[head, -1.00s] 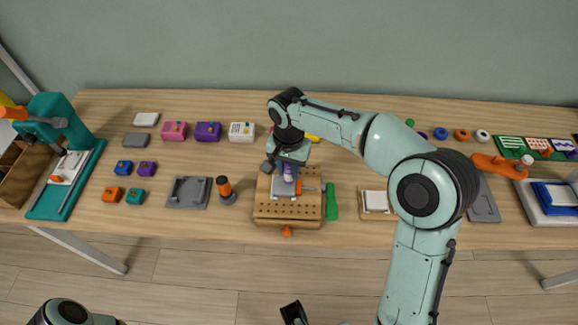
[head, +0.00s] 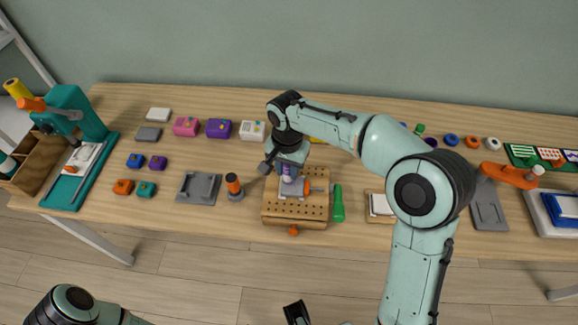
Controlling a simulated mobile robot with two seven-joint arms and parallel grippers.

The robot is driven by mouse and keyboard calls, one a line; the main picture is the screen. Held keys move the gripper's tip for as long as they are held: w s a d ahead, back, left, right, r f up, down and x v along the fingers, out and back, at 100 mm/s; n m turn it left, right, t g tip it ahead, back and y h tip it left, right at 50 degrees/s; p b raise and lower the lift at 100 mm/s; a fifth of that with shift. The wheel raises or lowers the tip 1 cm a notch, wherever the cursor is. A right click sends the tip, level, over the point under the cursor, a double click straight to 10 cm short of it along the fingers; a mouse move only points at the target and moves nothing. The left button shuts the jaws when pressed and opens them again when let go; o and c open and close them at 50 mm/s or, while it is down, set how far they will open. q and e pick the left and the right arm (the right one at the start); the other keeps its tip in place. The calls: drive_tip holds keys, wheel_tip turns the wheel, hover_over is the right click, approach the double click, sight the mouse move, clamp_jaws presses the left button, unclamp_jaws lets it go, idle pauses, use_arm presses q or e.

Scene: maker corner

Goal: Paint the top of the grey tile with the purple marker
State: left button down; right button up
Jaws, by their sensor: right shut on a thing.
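My right gripper (head: 285,165) is shut on the purple marker (head: 287,172), which it holds upright over the wooden pegboard block (head: 295,210). Below the marker a light grey piece (head: 290,197) sits on the block, beside an orange-handled clamp (head: 308,187). The marker's tip is too small to tell whether it touches the piece. A grey tile (head: 149,134) lies flat at the back left of the table.
A grey tray (head: 198,187) and an orange-topped stamp (head: 234,187) stand left of the block. A green handle-like thing (head: 338,204) lies at its right. A teal press (head: 78,120) stands far left. Small coloured blocks (head: 136,160) lie between. The front table strip is mostly clear.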

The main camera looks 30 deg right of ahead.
drive_tip(key=shift+s+a+f, duration=0.1)
drive_tip(key=shift+s+a, duration=0.2)
drive_tip(key=shift+s, duration=0.25)
drive_tip(key=shift+s, duration=0.1)
drive_tip(key=shift+s+a+b, duration=0.25)
drive_tip(key=shift+s+b, duration=0.25)
drive_tip(key=shift+s+d, duration=0.3)
drive_tip(key=shift+d, duration=0.3)
drive_tip(key=shift+s+d, duration=0.25)
drive_tip(key=shift+d, duration=0.35)
drive_tip(key=shift+w, duration=0.15)
drive_tip(key=shift+w+d+p, duration=0.35)
drive_tip(key=shift+w+p, duration=0.1)
drive_tip(key=shift+w, duration=0.1)
drive_tip(key=shift+w+d+p, duration=0.3)
drive_tip(key=shift+w+p, duration=0.15)
drive_tip(key=shift+w, duration=0.05)
drive_tip(key=shift+a, duration=0.15)
